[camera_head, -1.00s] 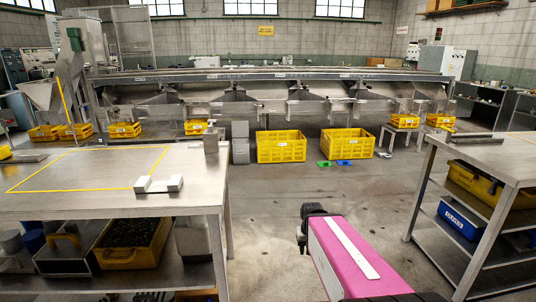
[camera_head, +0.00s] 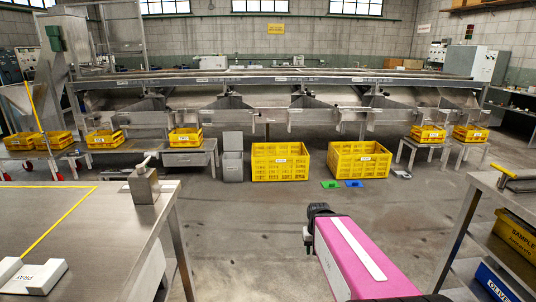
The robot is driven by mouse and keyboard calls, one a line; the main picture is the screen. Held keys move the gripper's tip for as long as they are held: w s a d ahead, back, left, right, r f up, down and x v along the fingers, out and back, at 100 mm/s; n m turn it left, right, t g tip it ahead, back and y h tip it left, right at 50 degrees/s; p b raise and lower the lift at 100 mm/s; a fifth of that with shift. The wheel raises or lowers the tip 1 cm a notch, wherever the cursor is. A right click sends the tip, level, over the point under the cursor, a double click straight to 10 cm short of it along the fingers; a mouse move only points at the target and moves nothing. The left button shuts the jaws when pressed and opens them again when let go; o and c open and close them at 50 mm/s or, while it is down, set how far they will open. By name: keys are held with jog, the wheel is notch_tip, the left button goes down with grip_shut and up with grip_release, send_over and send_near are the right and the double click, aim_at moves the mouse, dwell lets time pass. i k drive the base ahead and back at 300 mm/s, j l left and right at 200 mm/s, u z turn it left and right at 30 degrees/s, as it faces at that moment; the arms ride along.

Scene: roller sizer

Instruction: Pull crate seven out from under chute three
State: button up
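Several yellow crates stand in a row below the chutes of a long metal sizer (camera_head: 270,82). Two large ones are on the floor, a left large crate (camera_head: 280,172) and a right large crate (camera_head: 358,172). Smaller ones stand on low stands, such as the left small crate (camera_head: 104,139), the middle small crate (camera_head: 185,138) and the right small crate (camera_head: 427,134). Their labels are too small to read, so I cannot tell which is crate seven or which chute is three. My pink arm reaches in from below, far short of the crates. No fingers are distinguishable at its black end (camera_head: 318,215).
A metal bench (camera_head: 90,240) is close on the left and a shelved bench (camera_head: 500,195) on the right, with open floor between. A grey bin (camera_head: 232,165), a green piece (camera_head: 330,184) and a blue piece (camera_head: 354,184) are near the large crates.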

aim_at(290, 162)
jog(key=i, duration=1.8)
jog(key=i+j+z, duration=0.1)
jog(key=i, duration=0.35)
jog(key=i+j, duration=0.2)
jog(key=i, duration=0.2)
jog(key=i+j+z, duration=0.15)
jog(key=i, duration=0.3)
jog(key=i+j+z, duration=0.1)
jog(key=i, duration=0.35)
jog(key=i+j, duration=0.2)
jog(key=i+j+z, duration=0.1)
jog(key=j, duration=0.35)
jog(key=i+j, duration=0.2)
jog(key=i+j+z, duration=0.1)
jog(key=j, duration=0.35)
jog(key=i, duration=0.1)
